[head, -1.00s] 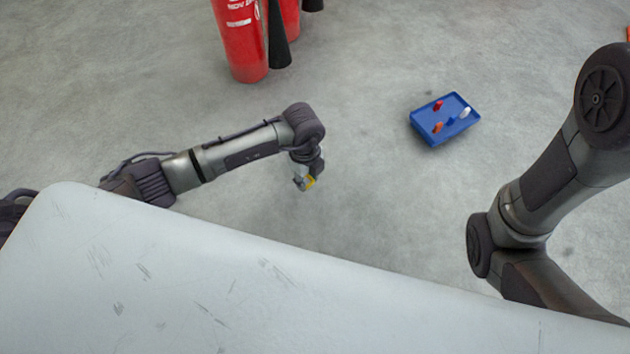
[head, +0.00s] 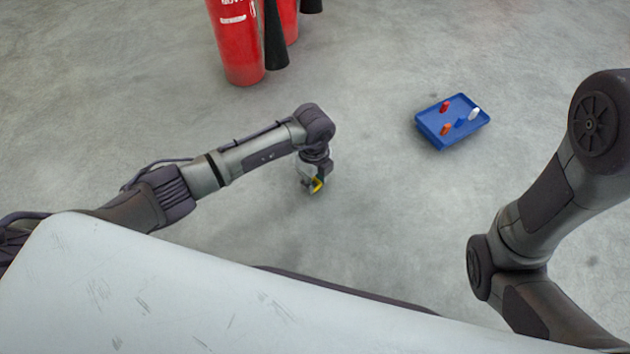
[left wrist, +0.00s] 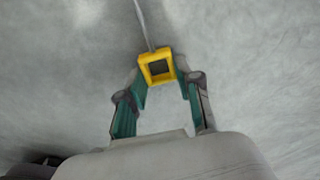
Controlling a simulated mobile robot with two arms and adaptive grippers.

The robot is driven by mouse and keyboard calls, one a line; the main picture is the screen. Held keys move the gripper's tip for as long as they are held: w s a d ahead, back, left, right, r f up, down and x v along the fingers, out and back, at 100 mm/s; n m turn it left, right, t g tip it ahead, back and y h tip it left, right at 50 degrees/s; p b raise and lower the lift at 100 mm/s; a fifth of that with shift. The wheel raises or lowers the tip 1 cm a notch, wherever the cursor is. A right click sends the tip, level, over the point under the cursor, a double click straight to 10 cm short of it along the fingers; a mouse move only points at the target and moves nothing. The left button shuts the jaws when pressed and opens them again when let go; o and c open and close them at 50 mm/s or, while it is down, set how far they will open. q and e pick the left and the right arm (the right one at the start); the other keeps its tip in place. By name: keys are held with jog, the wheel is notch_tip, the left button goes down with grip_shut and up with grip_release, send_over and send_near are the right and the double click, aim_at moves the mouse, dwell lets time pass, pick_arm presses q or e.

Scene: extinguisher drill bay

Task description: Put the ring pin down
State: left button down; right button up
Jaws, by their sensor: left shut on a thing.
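The ring pin is a yellow square ring with a thin grey pin; its yellow ring (head: 319,186) shows at my left gripper (head: 312,183) in the head view. In the left wrist view the ring pin (left wrist: 145,70) sits between the fingertips of my left gripper (left wrist: 160,82), which is shut on the ring. The grey pin points away from the gripper. The gripper hangs over the grey floor; I cannot tell whether the ring pin touches the floor. My right arm is at the right of the head view, and its gripper is out of sight.
A blue tray (head: 437,138) to the right of my left gripper holds a red piece (head: 444,107), an orange piece (head: 446,130) and a white piece (head: 473,114). A red extinguisher (head: 238,55) stands at the back, with another beside it. The floor between is clear.

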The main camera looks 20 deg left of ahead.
pick_arm(q)
jog(key=shift+f, duration=0.1)
jog(key=c, duration=0.8)
grip_release()
